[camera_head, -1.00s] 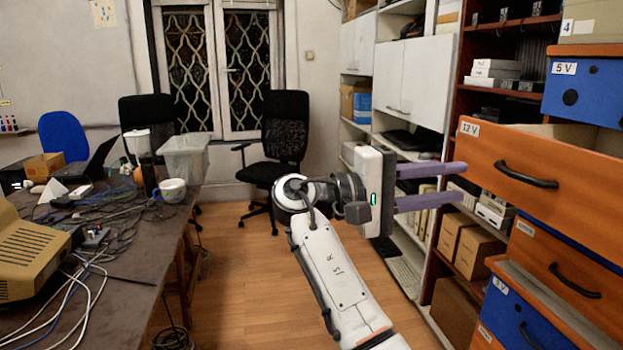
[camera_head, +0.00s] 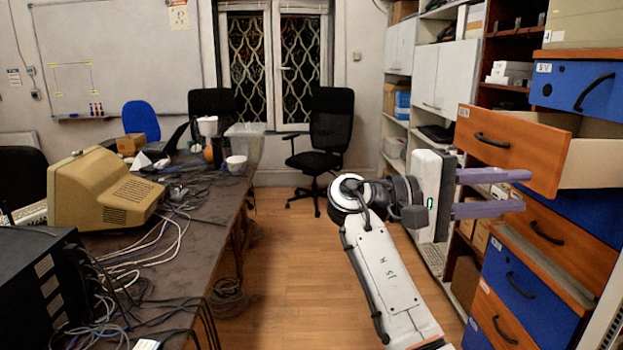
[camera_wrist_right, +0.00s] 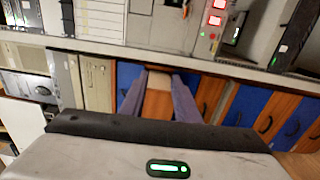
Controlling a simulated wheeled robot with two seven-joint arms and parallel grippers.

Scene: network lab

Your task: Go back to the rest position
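My right gripper (camera_head: 491,193) is raised in front of the drawer cabinet, with its two purple fingers spread apart and nothing between them. In the right wrist view the fingers (camera_wrist_right: 158,100) also stand apart and empty, with drawer fronts beyond them. The orange drawer (camera_head: 513,150) of the cabinet is pulled out, just above and behind the fingers in the head view. I cannot tell whether the fingers touch it. My left gripper is in neither view.
A long table (camera_head: 196,220) on the left holds a beige monitor (camera_head: 100,190), a dark box (camera_head: 40,290) and cables. A black office chair (camera_head: 330,125) stands near the window. A blue drawer (camera_head: 578,85) shows above the orange one.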

